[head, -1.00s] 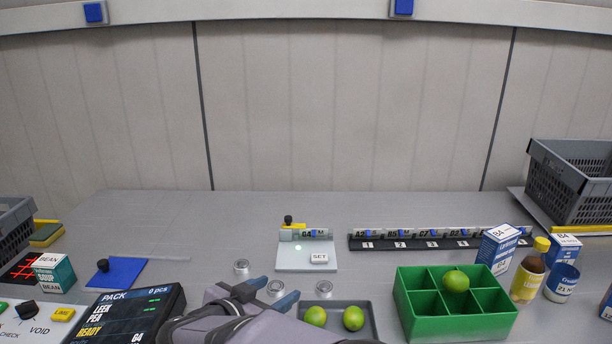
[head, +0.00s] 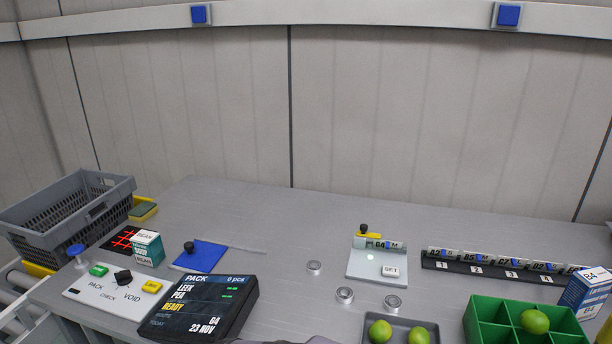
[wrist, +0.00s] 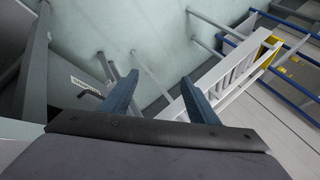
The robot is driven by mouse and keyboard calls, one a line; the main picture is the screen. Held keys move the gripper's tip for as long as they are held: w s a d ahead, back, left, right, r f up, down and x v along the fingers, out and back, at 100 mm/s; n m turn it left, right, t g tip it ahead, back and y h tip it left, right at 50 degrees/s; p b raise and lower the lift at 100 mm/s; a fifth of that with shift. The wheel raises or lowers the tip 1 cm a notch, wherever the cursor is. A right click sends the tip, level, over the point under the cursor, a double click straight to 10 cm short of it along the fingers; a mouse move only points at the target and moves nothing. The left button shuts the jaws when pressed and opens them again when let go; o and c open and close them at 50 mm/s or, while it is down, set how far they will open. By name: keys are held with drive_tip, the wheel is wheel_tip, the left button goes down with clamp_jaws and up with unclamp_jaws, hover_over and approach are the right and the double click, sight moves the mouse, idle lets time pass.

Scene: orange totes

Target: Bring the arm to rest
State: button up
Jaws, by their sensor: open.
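My gripper (wrist: 155,92) shows in the wrist view with its two blue-grey fingers spread apart and nothing between them. Below it in that view are a pale floor, grey posts and a white ladder-like frame (wrist: 225,85), all well away from the fingers. In the head view the gripper is not seen; only a small dark part of my arm may show at the bottom edge. The grey worktable (head: 290,215) lies clear of the gripper there.
On the table are a PACK display (head: 208,305), a button panel (head: 112,290), a blue pad (head: 200,257), a white plate with a SET button (head: 370,265), a grey tray with two limes (head: 400,325) and a green divided box with one lime (head: 500,310). A grey crate (head: 70,215) stands at left.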

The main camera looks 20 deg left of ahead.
drive_tip(key=d+f+g+h+b, duration=0.1)
drive_tip(key=d+f+h+b, duration=0.1)
drive_tip(key=d+f, duration=0.45)
drive_tip(key=d+f+g+h+b, duration=0.1)
drive_tip(key=d+f+h, duration=0.25)
drive_tip(key=d, duration=0.55)
drive_tip(key=w+d+r+m+t+h, duration=0.1)
drive_tip(key=w+d+m+t, duration=0.3)
drive_tip(key=d, duration=1.2)
drive_tip(key=w+d+m+t+h, duration=0.1)
drive_tip(key=w+d+m, duration=0.5)
drive_tip(key=d, duration=1.1)
wheel_tip(320, 180, up, 15)
drive_tip(key=p, duration=1.4)
drive_tip(key=shift+f+p, duration=0.2)
drive_tip(key=shift+p, duration=0.15)
drive_tip(key=shift+o, duration=0.5)
drive_tip(key=shift+w+a+y, duration=0.1)
drive_tip(key=shift+y, duration=0.15)
